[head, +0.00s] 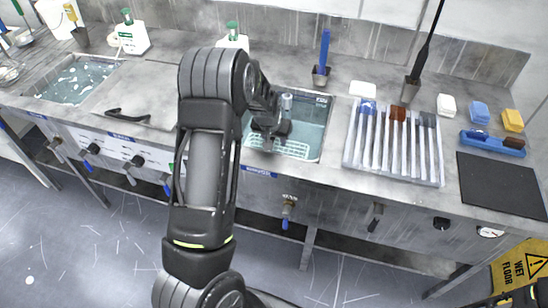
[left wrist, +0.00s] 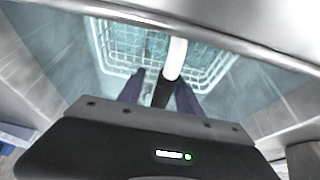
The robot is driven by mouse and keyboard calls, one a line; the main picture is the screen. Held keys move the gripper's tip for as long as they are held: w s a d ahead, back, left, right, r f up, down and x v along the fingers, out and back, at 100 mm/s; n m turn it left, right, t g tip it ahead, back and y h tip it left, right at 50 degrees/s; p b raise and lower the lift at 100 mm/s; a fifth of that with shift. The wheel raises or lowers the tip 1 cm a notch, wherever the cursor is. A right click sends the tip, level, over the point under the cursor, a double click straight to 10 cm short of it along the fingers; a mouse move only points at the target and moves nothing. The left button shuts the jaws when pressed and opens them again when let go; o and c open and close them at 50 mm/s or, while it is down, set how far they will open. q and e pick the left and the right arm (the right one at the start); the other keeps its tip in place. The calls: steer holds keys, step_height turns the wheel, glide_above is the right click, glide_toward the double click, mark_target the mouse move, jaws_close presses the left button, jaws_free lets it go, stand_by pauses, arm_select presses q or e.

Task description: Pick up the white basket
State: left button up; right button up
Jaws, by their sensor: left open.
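The white basket (head: 292,149) is a wire rack lying low in the right sink, partly hidden by my left arm in the head view. In the left wrist view the basket (left wrist: 122,42) shows its grid, and a thick white bar (left wrist: 175,58), apparently its handle, rises toward my fingers. My left gripper (head: 269,141) is over the sink with its fingers pointing down. In the left wrist view the open left gripper (left wrist: 160,86) has the bar's lower end between or just beyond its fingers; contact cannot be told.
The right sink's rim (head: 325,128) surrounds the basket closely. A tray (head: 352,155) of brushes stands to its right, beside a black mat (head: 500,184). A soap bottle (head: 232,38) and a blue brush in a holder (head: 321,75) stand behind. Another water-filled sink (head: 78,80) is at left.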

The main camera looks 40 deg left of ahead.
stand_by(0.3)
arm_select(q)
jaws_close()
stand_by(0.3)
steer(key=shift+w+r, duration=0.1)
stand_by(0.9)
